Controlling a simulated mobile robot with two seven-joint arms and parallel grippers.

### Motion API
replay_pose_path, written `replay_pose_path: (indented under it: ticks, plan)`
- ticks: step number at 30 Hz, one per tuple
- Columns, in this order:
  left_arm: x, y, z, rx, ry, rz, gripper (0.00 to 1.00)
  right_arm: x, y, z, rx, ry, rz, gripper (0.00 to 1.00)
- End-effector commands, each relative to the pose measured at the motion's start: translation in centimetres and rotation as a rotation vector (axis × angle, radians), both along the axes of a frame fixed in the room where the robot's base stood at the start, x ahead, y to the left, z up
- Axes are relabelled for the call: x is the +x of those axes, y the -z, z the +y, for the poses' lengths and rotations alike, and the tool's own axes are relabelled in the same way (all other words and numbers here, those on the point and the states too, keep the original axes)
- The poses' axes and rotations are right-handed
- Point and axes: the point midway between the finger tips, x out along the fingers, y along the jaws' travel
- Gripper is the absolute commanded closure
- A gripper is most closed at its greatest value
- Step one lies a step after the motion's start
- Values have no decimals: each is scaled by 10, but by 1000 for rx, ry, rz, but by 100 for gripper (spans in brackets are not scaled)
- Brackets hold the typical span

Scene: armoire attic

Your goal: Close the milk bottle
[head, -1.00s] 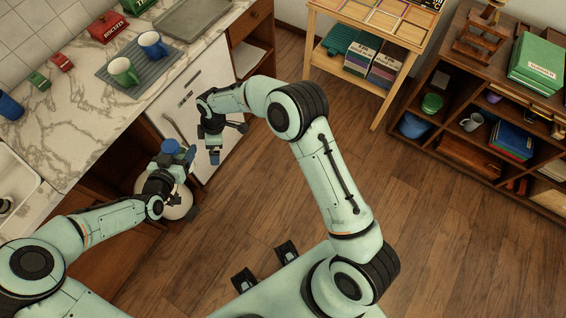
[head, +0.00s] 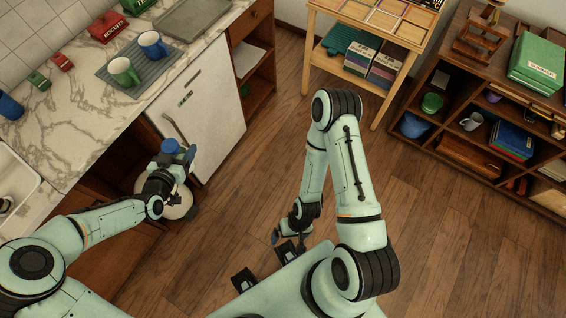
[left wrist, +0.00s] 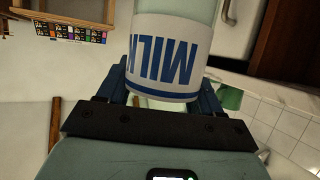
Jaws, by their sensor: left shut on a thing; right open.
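My left gripper (head: 178,158) is shut on the milk bottle (left wrist: 166,52), whose white label with blue MILK letters fills the upper middle of the left wrist view. In the head view the bottle's body is mostly hidden by my left gripper. My right gripper (head: 284,238) is empty, open and low near my base, well away from the bottle.
The marble counter (head: 70,125) lies left of and behind the bottle, with a blue mug (head: 152,44) and a green mug (head: 123,72) on a grey mat. A white fridge door (head: 205,110) stands beside the bottle. The wooden floor (head: 420,240) at right is clear.

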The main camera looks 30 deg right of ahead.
Motion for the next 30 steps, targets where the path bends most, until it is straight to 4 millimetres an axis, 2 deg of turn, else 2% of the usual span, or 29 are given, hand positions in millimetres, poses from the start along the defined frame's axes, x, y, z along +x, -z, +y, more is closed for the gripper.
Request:
replay_pose_path:
  ticks: [7, 11, 14, 18, 24, 30]
  plan:
    - [1, -2, 0, -3, -5, -4, 100, 1, 0, 0, 0, -3, -1, 0]
    - [2, -9, 12, -17, -83, -3, 100, 1, 0, 0, 0, -4, -1, 0]
    - [2, -20, 35, -33, -213, -2, 100, 1, 0, 0, 0, -5, -2, 0]
    - [-2, -31, 76, -35, -429, -4, 100, 1, 0, 0, 0, -5, -2, 0]
    - [-15, -39, 124, -8, -651, -4, 100, 1, 0, 0, 0, -5, -2, 0]
    - [-19, -40, 136, 0, -703, -4, 100, 1, 0, 0, 0, -5, -2, 0]
